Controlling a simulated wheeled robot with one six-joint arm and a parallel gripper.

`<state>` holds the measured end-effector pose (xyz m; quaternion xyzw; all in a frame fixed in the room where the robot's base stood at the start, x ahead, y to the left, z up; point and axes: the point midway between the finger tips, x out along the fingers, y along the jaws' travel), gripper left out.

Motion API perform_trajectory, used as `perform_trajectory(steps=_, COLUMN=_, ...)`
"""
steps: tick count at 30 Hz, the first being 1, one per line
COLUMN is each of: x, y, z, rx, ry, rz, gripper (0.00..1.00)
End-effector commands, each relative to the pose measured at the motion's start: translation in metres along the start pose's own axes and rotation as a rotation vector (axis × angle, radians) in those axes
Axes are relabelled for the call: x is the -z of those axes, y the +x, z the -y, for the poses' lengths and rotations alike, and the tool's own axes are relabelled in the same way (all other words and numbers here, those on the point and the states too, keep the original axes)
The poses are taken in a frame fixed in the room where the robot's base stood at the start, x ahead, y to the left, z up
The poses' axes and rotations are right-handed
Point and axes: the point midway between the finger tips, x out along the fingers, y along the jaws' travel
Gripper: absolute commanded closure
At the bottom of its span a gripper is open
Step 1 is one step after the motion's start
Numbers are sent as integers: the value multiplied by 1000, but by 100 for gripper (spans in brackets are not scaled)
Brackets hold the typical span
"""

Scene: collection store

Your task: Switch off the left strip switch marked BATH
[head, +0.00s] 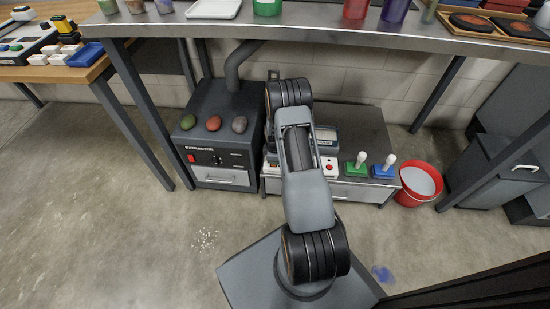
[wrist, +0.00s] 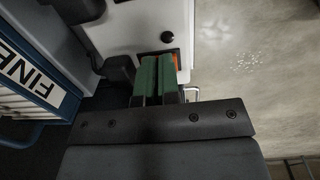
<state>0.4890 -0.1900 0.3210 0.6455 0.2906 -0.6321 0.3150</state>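In the head view my arm reaches down to a low bench and hides my gripper. In the wrist view my gripper (wrist: 158,62) has its two green fingers side by side with only a thin dark line between them, and nothing shows held. A white panel (wrist: 130,25) lies beyond the tips. An orange switch-like part (wrist: 175,60) shows beside the right fingertip, partly covered by it; I cannot tell whether they touch. A round black knob (wrist: 167,37) sits just above it. No BATH marking is readable. In the head view a white strip (head: 270,168) shows left of my arm.
A dark extractor (head: 222,145) stands left of the bench. A red bucket (head: 419,183) is farther right. A steel table (head: 300,27) overhangs.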

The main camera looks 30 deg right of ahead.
Motion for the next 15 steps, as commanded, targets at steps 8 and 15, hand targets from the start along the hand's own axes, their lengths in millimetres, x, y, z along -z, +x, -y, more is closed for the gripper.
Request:
perform_trajectory(steps=8, x=0, y=4, z=10, rx=26, ry=-3, rz=6, gripper=100)
perform_trajectory(steps=15, x=0, y=-32, z=5, rx=13, ry=-2, rz=3, gripper=100)
